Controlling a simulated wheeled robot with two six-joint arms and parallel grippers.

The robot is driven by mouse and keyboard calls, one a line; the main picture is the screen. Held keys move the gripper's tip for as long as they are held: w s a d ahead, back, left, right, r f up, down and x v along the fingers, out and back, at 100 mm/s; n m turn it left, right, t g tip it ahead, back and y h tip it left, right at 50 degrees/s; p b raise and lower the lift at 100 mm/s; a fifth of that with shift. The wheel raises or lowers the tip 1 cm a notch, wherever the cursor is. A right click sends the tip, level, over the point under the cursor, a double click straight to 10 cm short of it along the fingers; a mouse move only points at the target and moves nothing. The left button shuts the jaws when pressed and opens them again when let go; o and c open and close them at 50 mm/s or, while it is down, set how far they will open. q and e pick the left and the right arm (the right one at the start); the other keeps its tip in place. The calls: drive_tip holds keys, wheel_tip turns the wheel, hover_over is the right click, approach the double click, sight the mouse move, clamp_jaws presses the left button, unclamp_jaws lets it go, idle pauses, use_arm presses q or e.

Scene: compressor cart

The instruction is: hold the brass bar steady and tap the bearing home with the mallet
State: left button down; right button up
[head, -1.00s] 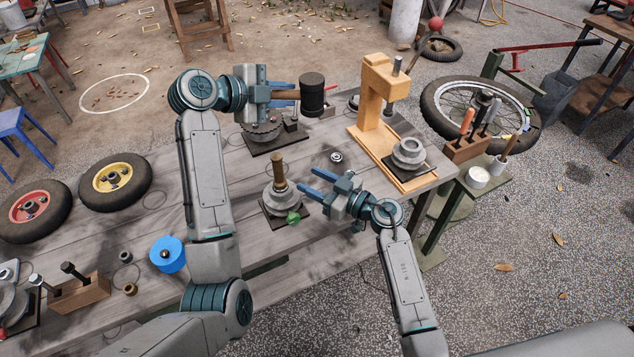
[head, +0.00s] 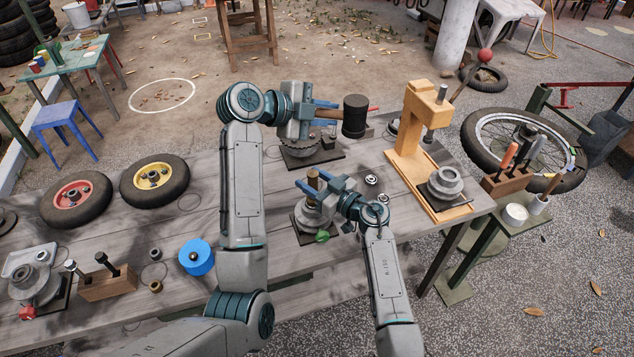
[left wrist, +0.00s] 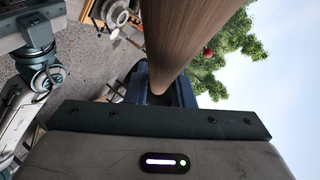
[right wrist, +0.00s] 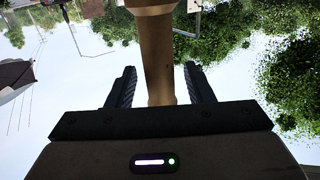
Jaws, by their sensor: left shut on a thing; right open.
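My left gripper (head: 322,112) is shut on the wooden handle of the mallet (head: 354,116), whose dark head sticks out to the right above the table. The handle (left wrist: 185,40) fills the middle of the left wrist view. The brass bar (head: 313,178) stands upright on the grey bearing housing (head: 316,213), which sits on a dark plate with a green knob. My right gripper (head: 311,185) is open, with its fingers at the bar. In the right wrist view the bar (right wrist: 156,60) stands between the two parted fingers. The bearing under the bar cannot be made out.
An orange press (head: 412,140) with a grey stepped part stands to the right. A geared part on a dark plate (head: 318,160) lies behind the bar. A blue roll (head: 197,258), a wooden tool block (head: 108,284) and two small wheels are on the left of the table (head: 150,225).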

use_arm(q)
drive_tip(key=shift+r, duration=0.1)
use_arm(e)
clamp_jaws()
use_arm(q)
drive_tip(key=w+a+f, duration=0.2)
drive_tip(key=a+f, duration=0.4)
drive_tip(key=a, duration=0.3)
drive_tip(key=shift+f, duration=0.25)
drive_tip(key=shift+s, duration=0.1)
